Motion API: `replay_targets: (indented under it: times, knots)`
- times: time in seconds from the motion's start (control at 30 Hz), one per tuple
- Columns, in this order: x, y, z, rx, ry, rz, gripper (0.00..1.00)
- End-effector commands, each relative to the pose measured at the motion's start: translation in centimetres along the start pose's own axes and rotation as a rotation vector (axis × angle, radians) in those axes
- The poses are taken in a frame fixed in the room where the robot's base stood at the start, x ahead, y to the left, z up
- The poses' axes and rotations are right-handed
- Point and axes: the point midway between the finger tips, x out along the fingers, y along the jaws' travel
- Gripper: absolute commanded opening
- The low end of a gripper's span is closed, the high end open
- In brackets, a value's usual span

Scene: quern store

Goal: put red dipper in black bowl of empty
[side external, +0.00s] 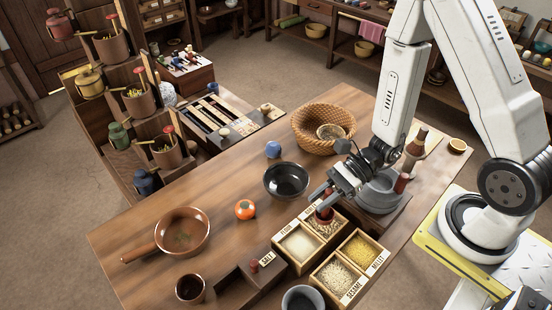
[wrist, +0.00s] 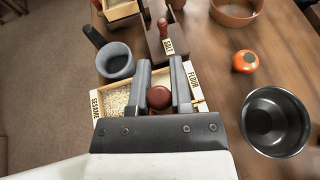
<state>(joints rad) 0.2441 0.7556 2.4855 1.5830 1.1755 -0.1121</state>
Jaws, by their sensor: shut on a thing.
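The red dipper (side external: 325,214) stands in the back compartment of a wooden grain box, its dark red knob up. My gripper (side external: 322,200) is at that knob, pointing down. In the wrist view the round knob (wrist: 160,97) sits between the two fingers of my gripper (wrist: 162,88), which are shut on it. The dipper's lower part is hidden. The black bowl (side external: 286,180) is on the table, left of and behind my gripper; it looks empty. It also shows at the right of the wrist view (wrist: 275,122).
Grain boxes labelled flour (side external: 299,245), sesame (side external: 333,275) and millet (side external: 364,252) surround the dipper. A salt box (side external: 240,284) with a red knob stands in front left.

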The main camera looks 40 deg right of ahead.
Motion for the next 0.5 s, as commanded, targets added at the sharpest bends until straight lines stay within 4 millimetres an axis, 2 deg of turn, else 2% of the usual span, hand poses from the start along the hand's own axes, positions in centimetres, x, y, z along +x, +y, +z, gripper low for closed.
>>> replay_targets:
  times: [0.3, 0.5]
  knots:
    - [-3.9, -4.7, -0.9, 0.083, 0.001, -0.202, 0.0]
    - [-6.0, -6.6, -1.3, 0.123, -0.001, -0.291, 0.0]
